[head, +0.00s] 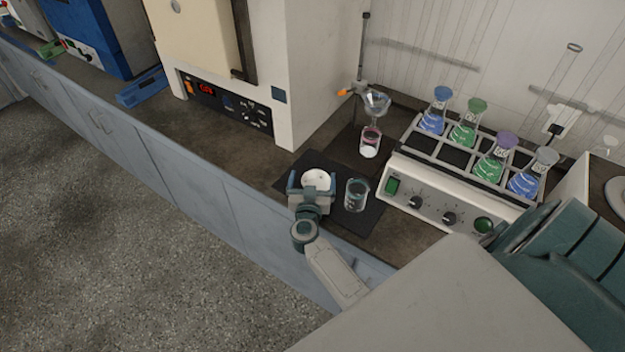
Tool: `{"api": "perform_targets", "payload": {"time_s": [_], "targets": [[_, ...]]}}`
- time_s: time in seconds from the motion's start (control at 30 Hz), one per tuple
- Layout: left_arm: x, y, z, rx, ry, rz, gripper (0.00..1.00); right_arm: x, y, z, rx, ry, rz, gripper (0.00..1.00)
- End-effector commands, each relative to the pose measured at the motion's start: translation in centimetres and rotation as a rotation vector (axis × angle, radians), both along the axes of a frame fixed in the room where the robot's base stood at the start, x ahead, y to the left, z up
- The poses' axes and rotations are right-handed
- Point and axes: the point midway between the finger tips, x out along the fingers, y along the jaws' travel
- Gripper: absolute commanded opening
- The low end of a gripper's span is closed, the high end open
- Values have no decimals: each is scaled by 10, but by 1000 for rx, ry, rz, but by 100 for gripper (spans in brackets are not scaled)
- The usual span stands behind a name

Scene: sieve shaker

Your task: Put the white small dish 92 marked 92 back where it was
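The white small dish (316,177) is at the dark mat by the bench's front edge, and its marking is too small to read. My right gripper (314,183) reaches in from the front, with one finger on each side of the dish. I cannot tell whether the fingers press on the dish or stand just clear of it, nor whether the dish rests on the mat. My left gripper is out of view.
A glass beaker (356,195) stands on the dark mat (341,217) just right of the gripper. Behind are a funnel (376,103) on a stand and a jar (370,143). A shaker (430,200) with several flasks stands right. A furnace (225,75) stands left.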

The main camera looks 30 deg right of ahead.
Motion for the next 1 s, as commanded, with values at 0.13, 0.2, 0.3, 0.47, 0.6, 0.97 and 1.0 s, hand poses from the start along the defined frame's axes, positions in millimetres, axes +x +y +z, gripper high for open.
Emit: {"api": "perform_targets", "payload": {"time_s": [0.13,0.2,0.3,0.47,0.6,0.97,1.0], "targets": [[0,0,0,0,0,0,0,0,0,0,1,0,0,97],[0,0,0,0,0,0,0,0,0,0,1,0,0,97],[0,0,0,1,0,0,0,0,0,4,2,-2,0,97],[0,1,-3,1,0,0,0,-18,15,1,4,2,0,97],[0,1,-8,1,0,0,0,-43,34,2,6,1,-1,97],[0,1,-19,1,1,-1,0,-88,71,6,4,0,0,97],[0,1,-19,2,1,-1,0,-91,73,7,3,0,-1,97]]}}
